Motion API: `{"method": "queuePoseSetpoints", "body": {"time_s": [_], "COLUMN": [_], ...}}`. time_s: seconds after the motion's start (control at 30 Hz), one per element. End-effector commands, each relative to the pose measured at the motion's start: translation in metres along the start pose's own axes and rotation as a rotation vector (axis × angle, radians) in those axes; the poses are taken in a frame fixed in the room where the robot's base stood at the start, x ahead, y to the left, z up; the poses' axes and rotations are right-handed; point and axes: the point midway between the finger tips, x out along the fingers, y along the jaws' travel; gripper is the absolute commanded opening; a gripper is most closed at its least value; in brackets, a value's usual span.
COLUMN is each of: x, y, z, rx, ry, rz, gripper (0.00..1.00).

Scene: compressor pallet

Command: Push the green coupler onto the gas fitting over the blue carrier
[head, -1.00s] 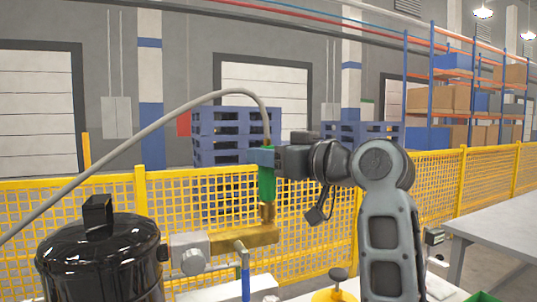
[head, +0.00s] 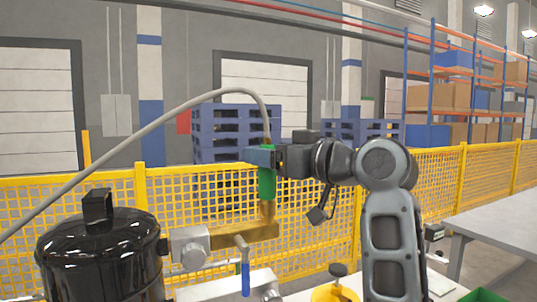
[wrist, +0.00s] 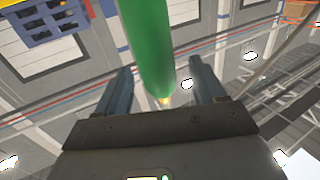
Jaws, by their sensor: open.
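The green coupler (head: 267,178) hangs upright on the end of a grey hose in the head view, directly above the brass gas fitting (head: 268,210). Its lower end meets or nearly meets the fitting; I cannot tell how far it is seated. The fitting stands on a brass block (head: 250,232). A blue upright piece (head: 245,278), perhaps the blue carrier, is below the block. My gripper (head: 262,157) is at the coupler's upper part. In the wrist view, the coupler (wrist: 150,45) lies between the spread fingers of my gripper (wrist: 160,85), with gaps on both sides.
A glossy black tank (head: 105,255) stands left of the block. The grey hose (head: 150,135) arcs over from the left. A yellow mesh fence (head: 100,190) runs behind. A grey table (head: 495,215) is at right, and a yellow part (head: 335,292) sits low in front.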

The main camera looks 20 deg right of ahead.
Motion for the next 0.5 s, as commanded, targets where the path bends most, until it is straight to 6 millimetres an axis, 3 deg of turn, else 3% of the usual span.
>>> {"method": "queuePoseSetpoints", "body": {"time_s": [0.3, 0.5], "x": [-0.049, -0.070], "y": [0.001, 0.000], "z": [0.001, 0.000], "rx": [-0.002, -0.001], "ry": [0.001, 0.002], "rz": [0.004, 0.002], "gripper": [0.70, 0.70]}}
